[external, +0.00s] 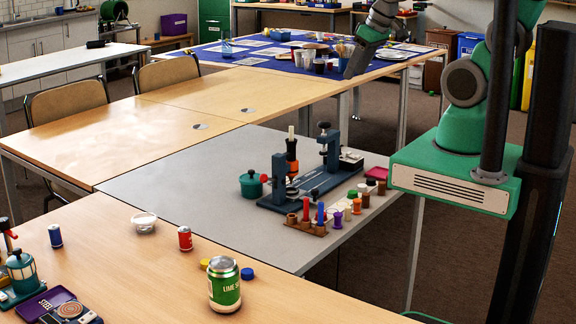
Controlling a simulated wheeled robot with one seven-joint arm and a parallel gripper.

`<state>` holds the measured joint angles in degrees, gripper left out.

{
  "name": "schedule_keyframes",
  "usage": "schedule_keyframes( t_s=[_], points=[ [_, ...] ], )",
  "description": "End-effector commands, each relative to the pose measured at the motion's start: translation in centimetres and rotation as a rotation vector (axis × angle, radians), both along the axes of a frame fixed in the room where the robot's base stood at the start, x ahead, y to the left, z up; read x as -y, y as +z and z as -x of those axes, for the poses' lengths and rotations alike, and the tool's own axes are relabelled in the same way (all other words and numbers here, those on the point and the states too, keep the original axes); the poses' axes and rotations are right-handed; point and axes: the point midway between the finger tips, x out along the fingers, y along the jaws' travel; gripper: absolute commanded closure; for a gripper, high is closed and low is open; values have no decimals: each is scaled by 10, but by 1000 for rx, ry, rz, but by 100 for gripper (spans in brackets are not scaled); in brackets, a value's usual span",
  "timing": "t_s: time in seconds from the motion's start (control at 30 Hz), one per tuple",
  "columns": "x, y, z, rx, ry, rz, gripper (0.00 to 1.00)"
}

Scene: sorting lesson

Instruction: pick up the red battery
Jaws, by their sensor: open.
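The red battery (185,239) is a small red cylinder with a pale top, standing upright on the light wooden table at the lower left. Nothing touches it. My gripper (352,68) is the dark end below the green wrist at the top of the external view, pointing down. It is open, small in the picture, and far from the battery, up and to the right of it. I cannot make out its separate fingertips.
A lime soda can (224,287), a blue battery (55,236), a white bowl (144,221) and blue (248,273) and yellow caps share the wooden table. A purple tin (45,304) lies front left. A blue clamp rig (310,183) stands on the grey table.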

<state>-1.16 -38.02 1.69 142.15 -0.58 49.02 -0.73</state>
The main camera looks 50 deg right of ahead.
Motion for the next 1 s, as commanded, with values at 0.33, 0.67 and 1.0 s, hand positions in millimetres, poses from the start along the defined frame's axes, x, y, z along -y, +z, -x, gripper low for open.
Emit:
schedule_keyframes(
  t_s=[0.33, 0.67, 1.0],
  points=[
    [-68, -41, -74, 179, 219, -25, 45],
    [-169, -137, -131, 343, 452, -90, 45],
    [-364, -306, -153, 620, 769, -294, 45]
  ],
)
